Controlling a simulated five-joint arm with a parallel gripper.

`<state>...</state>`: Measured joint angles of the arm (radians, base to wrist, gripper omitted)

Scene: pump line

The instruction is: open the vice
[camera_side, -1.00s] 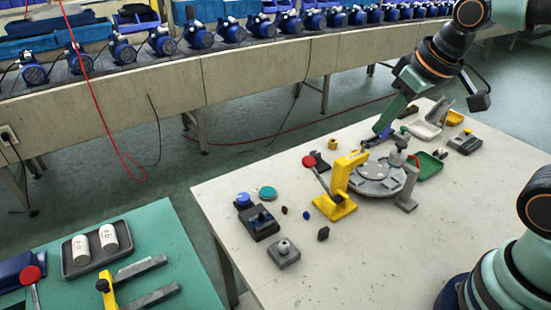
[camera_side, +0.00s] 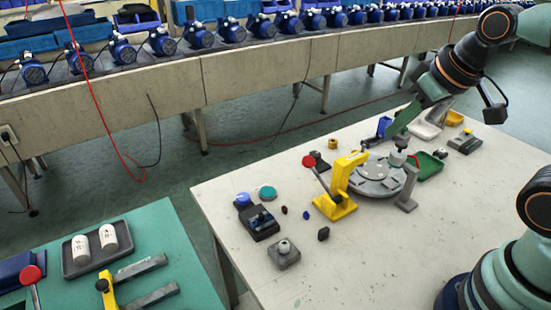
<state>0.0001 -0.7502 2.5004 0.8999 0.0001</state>
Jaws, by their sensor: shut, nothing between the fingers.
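A small blue fixture (camera_side: 383,127), which looks like the vice, stands near the far edge of the pale table. It is partly behind my arm, so I cannot tell how far apart its jaws are. My gripper (camera_side: 391,133) is shut and empty, pointing down and left beside the blue fixture. I cannot tell whether it touches it. A yellow clamp frame (camera_side: 345,185) with a red-knobbed lever stands to the left and nearer, at the edge of the round grey plate (camera_side: 378,178).
A green tray (camera_side: 429,166) and a dark box (camera_side: 465,142) lie further right. Dark blocks (camera_side: 258,222) and small parts lie left of the clamp. A pump conveyor (camera_side: 250,70) runs behind.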

